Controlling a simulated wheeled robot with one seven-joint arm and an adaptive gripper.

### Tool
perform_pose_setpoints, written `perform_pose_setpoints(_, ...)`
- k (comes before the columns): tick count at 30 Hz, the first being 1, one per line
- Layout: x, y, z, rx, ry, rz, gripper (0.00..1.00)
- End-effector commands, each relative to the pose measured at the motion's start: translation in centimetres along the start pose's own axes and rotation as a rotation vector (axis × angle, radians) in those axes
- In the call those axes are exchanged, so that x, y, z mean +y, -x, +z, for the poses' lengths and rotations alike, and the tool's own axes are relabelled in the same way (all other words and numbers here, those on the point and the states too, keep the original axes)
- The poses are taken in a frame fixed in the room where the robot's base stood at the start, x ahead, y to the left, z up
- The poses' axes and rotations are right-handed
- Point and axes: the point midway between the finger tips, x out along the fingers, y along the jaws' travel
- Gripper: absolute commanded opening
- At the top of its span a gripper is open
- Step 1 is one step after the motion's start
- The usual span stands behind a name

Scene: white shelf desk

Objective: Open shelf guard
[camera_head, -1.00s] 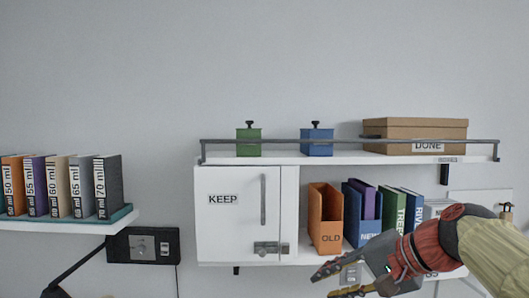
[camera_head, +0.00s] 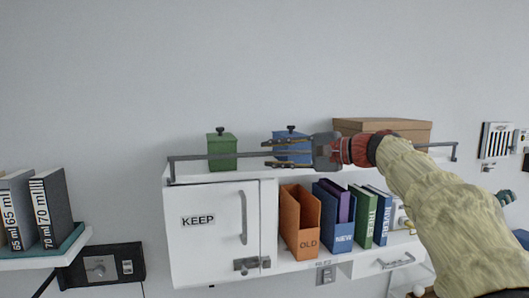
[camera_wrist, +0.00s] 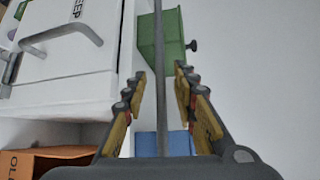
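The shelf guard is a thin grey bar (camera_head: 190,157) along the front of the top shelf, with a short post at each end. It stands raised in front of the boxes. My gripper (camera_head: 268,152) is open at the bar's middle, in front of the blue box, one finger above the bar and one below. In the wrist view the bar (camera_wrist: 158,40) runs between the spread fingers of my gripper (camera_wrist: 159,73), with gaps on both sides. My forearm hides part of the bar's right half.
Behind the bar stand a green box (camera_head: 222,152), a blue box (camera_head: 291,147) and a cardboard box (camera_head: 385,130). Below are the KEEP cabinet door (camera_head: 205,250), the orange OLD file holder (camera_head: 300,222) and several books. The wall above is free.

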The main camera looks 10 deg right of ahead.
Motion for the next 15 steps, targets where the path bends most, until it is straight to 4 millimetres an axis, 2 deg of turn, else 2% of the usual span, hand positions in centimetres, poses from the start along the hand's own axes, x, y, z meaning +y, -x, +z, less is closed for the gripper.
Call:
perform_pose_setpoints(3, -0.1, -1.6, 0.1, -0.002, 0.000, 0.001, 0.28)
perform_pose_setpoints(6, 0.0, -2.4, 0.1, -0.001, 0.001, 0.001, 0.28)
perform_pose_setpoints(15, 0.0, -2.8, 0.0, 0.001, 0.001, 0.001, 0.28)
